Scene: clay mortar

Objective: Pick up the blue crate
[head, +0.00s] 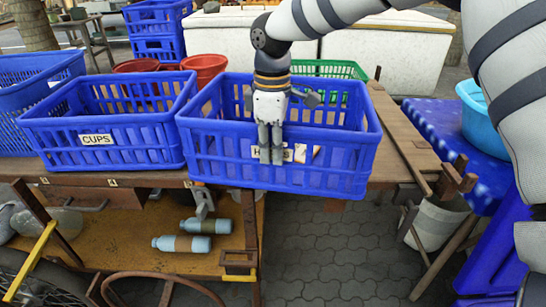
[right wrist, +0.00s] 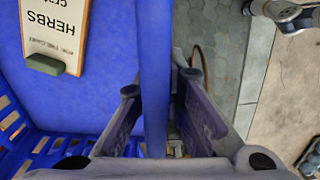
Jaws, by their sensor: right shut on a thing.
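The blue crate (head: 340,165) is at the middle of the wooden table's front, its front wall in front of the table edge. I cannot tell whether its base touches the table. My right gripper (head: 271,145) reaches down over its front wall, one finger on each side. In the right wrist view, my right gripper (right wrist: 155,105) is shut on the crate wall (right wrist: 155,60), which runs between the fingers. A card reading HERBS (right wrist: 55,35) lies inside the crate. The fingers partly hide a label on the front wall. My left gripper is not in view.
A second blue crate (head: 130,145) labelled CUPS stands close at the left, with another blue crate (head: 25,110) beyond. A green crate (head: 325,69) and red buckets (head: 205,65) are behind. Bottles (head: 180,243) lie on the lower shelf (head: 130,262). Paving in front is clear.

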